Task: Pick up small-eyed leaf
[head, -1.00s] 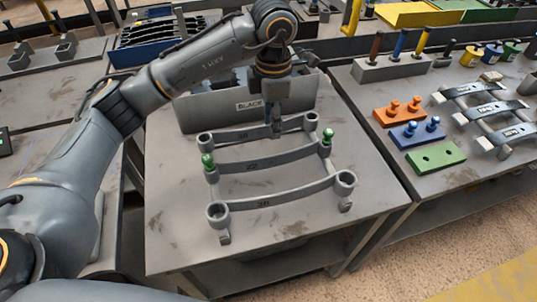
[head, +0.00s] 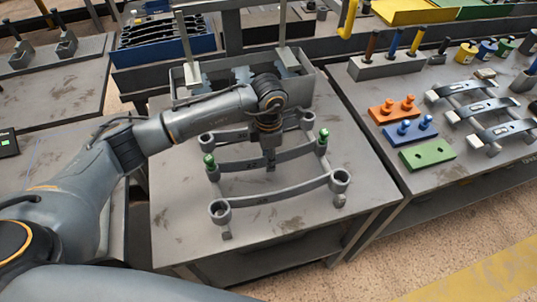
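Three grey curved leaves lie across a rack on the central metal table. The back leaf (head: 232,133) is partly hidden by my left arm. The middle leaf (head: 240,163) has a green-topped pin at each end, the left pin (head: 209,160) and the right pin (head: 323,134). The front leaf (head: 280,196) has wide, open round eyes. I cannot tell for sure which leaf is the small-eyed one. My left gripper (head: 270,164) points down at the middle of the middle leaf. Its fingertips are too small to show whether they are open or hold it. My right gripper is out of view.
A grey bin (head: 310,88) with upright posts stands behind the rack. The right table holds an orange block (head: 394,108), a blue block (head: 410,131), a green plate (head: 427,154) and more dark leaves (head: 508,131). The central table's front is clear.

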